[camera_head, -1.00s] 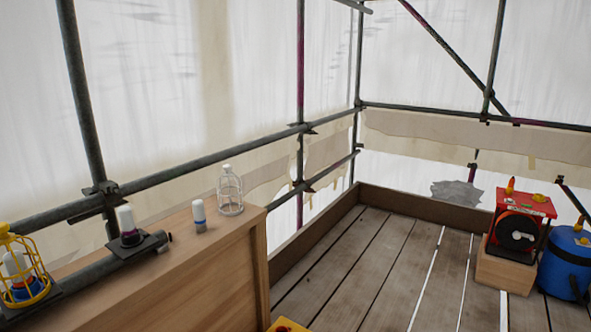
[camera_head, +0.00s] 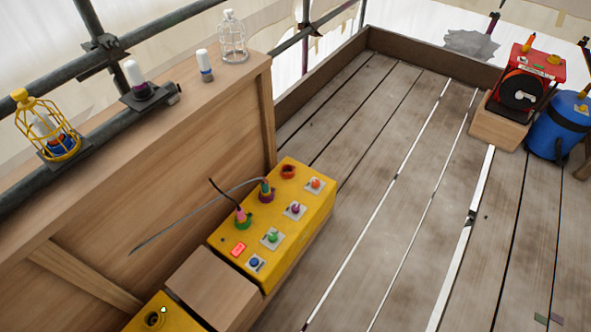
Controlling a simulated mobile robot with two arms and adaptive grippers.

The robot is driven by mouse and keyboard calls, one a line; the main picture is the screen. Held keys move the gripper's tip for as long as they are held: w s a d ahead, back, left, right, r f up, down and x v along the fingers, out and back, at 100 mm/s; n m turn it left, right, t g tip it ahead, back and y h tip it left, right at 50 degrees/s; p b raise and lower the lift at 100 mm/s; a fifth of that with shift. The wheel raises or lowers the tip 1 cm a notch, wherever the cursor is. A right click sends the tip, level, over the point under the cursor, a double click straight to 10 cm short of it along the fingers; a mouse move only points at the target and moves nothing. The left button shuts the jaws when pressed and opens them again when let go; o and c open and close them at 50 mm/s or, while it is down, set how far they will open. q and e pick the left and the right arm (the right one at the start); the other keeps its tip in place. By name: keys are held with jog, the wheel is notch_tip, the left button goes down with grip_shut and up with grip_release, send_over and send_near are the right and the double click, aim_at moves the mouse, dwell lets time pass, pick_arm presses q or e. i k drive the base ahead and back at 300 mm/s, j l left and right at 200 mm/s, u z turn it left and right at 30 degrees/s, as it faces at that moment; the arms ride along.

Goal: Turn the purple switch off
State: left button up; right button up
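The purple switch (camera_head: 295,209) is a small purple lever on a pale square plate on top of a yellow control box (camera_head: 318,217). The box stands low, against the wooden bench. On the same box, an orange switch (camera_head: 315,184) sits beyond the purple one, and a green switch (camera_head: 272,238) and a blue switch (camera_head: 255,263) sit nearer. The lever's exact tilt is too small to tell. Neither of my grippers shows in this view.
A wooden bench (camera_head: 190,110) with lamps, a bulb and a wire cage stands at the left. Cables (camera_head: 190,218) run from plugs on the box. A wooden block (camera_head: 212,287) adjoins it. The plank floor (camera_head: 400,230) to the right is mostly clear. A red reel (camera_head: 530,80) stands at the back right.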

aim_at(296, 208)
jog(key=i+l+u, duration=0.15)
jog(key=i+l, duration=0.7)
jog(key=l, duration=0.1)
